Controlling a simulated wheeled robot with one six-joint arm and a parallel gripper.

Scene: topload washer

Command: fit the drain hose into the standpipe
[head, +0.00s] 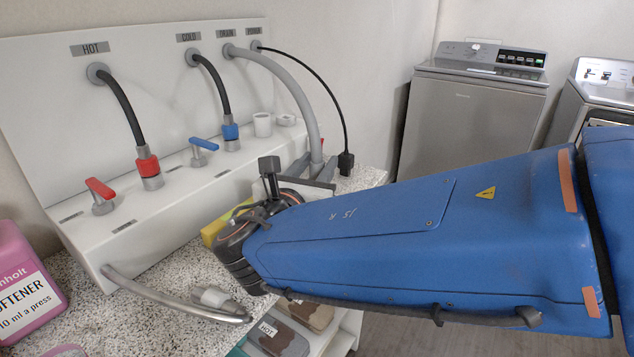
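The grey ribbed drain hose (290,82) comes out of the port under the DRAIN label on the white panel. It arcs right and down, and its lower end reaches in among the fingers of my gripper (316,167). One finger is on each side of the hose; whether they press on it is not clear. The hose tip is hidden behind the gripper. A short white open-topped cylinder (262,125) stands on the ledge left of the hose, with a low white ring (286,120) beside it. Which of these is the standpipe, if either, I cannot tell.
A black power cord ends in a plug (346,163) just right of my gripper. Red (100,192) and blue (204,144) valve levers stand on the ledge with the hot and cold hoses. A yellow object (217,228) is partly behind my wrist. A pink softener bottle (22,285) stands left.

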